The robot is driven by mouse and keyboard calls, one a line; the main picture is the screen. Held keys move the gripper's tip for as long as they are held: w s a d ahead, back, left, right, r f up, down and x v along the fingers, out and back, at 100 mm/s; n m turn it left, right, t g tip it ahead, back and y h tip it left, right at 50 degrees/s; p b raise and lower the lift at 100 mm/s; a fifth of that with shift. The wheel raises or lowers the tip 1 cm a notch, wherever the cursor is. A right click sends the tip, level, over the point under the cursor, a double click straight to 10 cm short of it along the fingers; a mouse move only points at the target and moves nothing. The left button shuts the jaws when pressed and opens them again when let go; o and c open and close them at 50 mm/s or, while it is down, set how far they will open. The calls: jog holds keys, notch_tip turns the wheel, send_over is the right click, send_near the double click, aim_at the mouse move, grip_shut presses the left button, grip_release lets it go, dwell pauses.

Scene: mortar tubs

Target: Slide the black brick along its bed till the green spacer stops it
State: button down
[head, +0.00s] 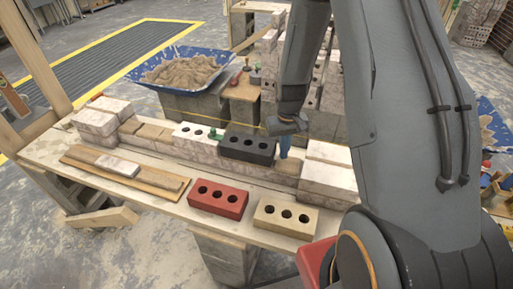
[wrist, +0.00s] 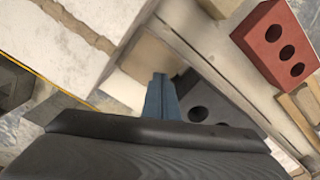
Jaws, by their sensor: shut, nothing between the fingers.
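The black brick (head: 247,147), with three holes, lies on its bed on the low wall. The small green spacer (head: 214,133) is at its left, beside the white brick (head: 188,131); I cannot tell whether black brick and spacer touch. My gripper (head: 284,152) points down, shut and empty, just right of the black brick's right end. In the wrist view the blue fingers (wrist: 161,97) are together beside the black brick (wrist: 207,99); contact is unclear. The spacer does not show in the wrist view.
A red brick (head: 217,198) and a tan brick (head: 285,216) lie on the board in front of the wall. Pale blocks (head: 328,174) stand right of my gripper. A yellow line (head: 222,124) runs behind the wall. A blue tray of mortar (head: 181,70) is behind.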

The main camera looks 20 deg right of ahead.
notch_tip(320, 180, up, 8)
jog(key=p, duration=0.5)
jog(key=shift+f, duration=0.1)
dwell(0.5)
jog(key=s+a+r+b, duration=0.1)
jog(key=s+a+r, duration=0.2)
jog(key=s+r, duration=0.4)
jog(key=s+a+r+t+b, duration=0.1)
jog(key=s+a+r, duration=0.3)
jog(key=s, duration=0.5)
notch_tip(320, 180, up, 3)
jog(key=shift+s+a+f+n+b, duration=0.1)
jog(key=shift+s+a+n+b, duration=0.2)
jog(key=shift+s+n, duration=0.1)
